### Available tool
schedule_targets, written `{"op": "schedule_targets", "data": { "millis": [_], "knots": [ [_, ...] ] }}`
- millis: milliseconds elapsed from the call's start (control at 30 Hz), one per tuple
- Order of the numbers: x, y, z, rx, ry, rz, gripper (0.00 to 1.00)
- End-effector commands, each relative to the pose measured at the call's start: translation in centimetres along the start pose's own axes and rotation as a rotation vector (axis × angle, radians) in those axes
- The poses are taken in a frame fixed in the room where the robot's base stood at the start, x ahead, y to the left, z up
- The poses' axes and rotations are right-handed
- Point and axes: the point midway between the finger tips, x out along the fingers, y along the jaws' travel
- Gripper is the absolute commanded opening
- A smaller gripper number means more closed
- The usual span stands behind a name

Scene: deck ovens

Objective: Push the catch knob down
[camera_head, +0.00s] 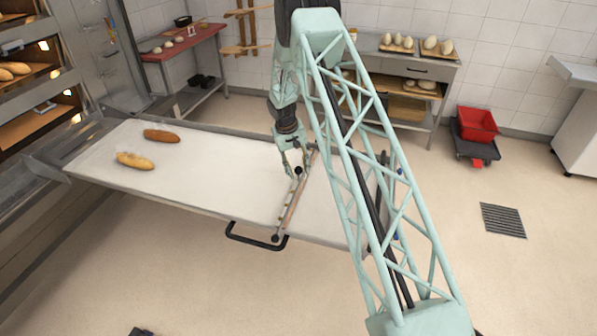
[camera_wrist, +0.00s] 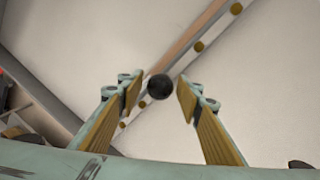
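A black ball knob (camera_head: 298,171) sits on a long narrow rail (camera_head: 290,205) that lies across the white loader table. In the wrist view the knob (camera_wrist: 159,87) shows in the gap between my fingertips, with bare room on both sides. My gripper (camera_head: 296,162) points down over the rail, close to the knob. It is open, with two yellow-padded fingers apart (camera_wrist: 160,92), and it holds nothing. I cannot tell whether the fingertips reach down to the knob's height.
The white loader table (camera_head: 215,180) carries two loaves, one pale (camera_head: 134,160) and one brown (camera_head: 161,136), at its left. A black handle (camera_head: 256,240) sticks out at its front edge. Deck ovens (camera_head: 40,100) stand at the left.

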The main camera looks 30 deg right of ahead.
Motion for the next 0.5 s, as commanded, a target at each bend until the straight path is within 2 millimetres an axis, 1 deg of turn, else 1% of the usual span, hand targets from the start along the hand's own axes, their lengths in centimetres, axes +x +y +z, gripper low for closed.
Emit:
{"op": "schedule_targets", "data": {
  "millis": [33,300,500],
  "knots": [
    [-0.01,-0.01,0.0,0.0,0.0,0.0,0.27],
    [-0.02,-0.01,0.0,0.0,0.0,0.0,0.03],
    [0.44,-0.1,0.01,0.0,0.0,0.0,0.03]
  ]
}}
